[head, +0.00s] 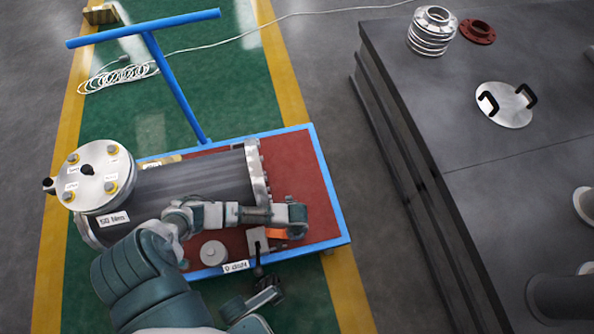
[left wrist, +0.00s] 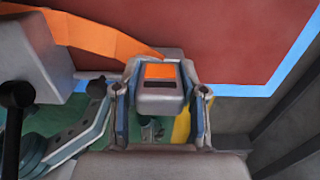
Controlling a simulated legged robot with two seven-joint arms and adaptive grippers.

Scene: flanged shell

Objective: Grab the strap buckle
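An orange strap (head: 277,234) shows on the red cart deck beside a grey block (head: 258,240). In the left wrist view the strap (left wrist: 90,38) runs from the left to a grey metal buckle (left wrist: 160,85) with an orange patch and a dark slot. My left gripper (head: 294,222) is over the cart's front right part and hides the buckle in the head view. In the left wrist view its fingers (left wrist: 160,110) stand on either side of the buckle, very close; contact is unclear. My right gripper (head: 268,292) is low, in front of the cart; its opening is unclear.
The blue-edged cart (head: 330,205) carries a grey flanged shell (head: 190,180) and a round disc (head: 213,253). A black ball-ended lever (head: 258,268) sticks out by the grey block. A dark platform (head: 450,110) stands at right, with clear floor between.

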